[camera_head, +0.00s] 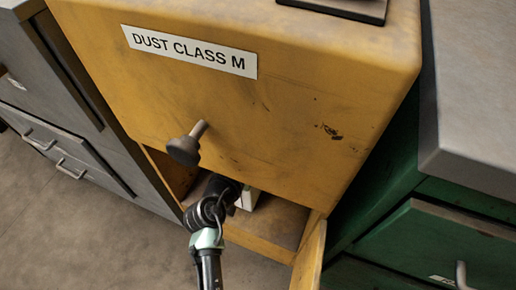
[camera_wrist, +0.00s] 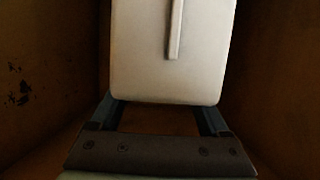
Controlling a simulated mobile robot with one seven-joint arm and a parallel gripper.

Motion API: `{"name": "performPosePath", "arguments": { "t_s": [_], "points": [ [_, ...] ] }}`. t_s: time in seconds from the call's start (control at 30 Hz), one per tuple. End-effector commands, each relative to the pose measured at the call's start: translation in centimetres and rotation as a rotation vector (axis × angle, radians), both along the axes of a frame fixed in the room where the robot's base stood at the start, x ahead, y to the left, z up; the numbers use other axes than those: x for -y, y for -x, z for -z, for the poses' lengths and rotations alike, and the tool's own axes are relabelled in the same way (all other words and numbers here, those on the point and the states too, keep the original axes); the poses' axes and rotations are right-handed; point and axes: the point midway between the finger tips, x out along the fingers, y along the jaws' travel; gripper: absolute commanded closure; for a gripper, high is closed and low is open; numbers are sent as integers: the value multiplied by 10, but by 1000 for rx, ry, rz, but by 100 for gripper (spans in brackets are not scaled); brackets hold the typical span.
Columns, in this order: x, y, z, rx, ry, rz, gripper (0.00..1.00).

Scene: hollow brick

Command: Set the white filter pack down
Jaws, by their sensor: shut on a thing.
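The white filter pack (camera_wrist: 150,55) fills the upper middle of the wrist view, with a raised strip down its face. My gripper (camera_wrist: 159,112) has one finger at each side of the pack's lower end and is shut on it. In the head view, my gripper (camera_head: 228,188) reaches into the low opening of a yellow cabinet (camera_head: 290,110). Only a small pale part of the pack (camera_head: 248,198) shows beside it. The cabinet's upper front hides the rest. Whether the pack touches the compartment floor (camera_head: 270,224) cannot be told.
A dark knob (camera_head: 184,149) sticks out of the cabinet front just above my arm. An open door (camera_head: 311,258) stands at the opening's right side. Grey drawers (camera_head: 75,150) flank the left and a green cabinet (camera_head: 440,235) the right. The compartment walls are close in the wrist view.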

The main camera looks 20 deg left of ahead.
Motion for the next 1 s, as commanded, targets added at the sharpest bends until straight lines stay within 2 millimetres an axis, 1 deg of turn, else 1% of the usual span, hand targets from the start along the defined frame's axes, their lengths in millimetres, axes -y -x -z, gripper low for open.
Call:
{"name": "performPosePath", "arguments": {
  "t_s": [0.03,0.27,0.4,0.43,0.53,0.77,1.0],
  "points": [
    [-2,3,8,2,1,-3,100],
    [-2,3,6,3,0,-1,100],
    [-2,3,10,2,0,0,100],
    [-2,3,10,1,0,0,19],
    [-2,3,9,1,0,0,1],
    [-2,3,9,1,0,0,0],
    [1,1,1,1,-1,1,0]
  ]
}}
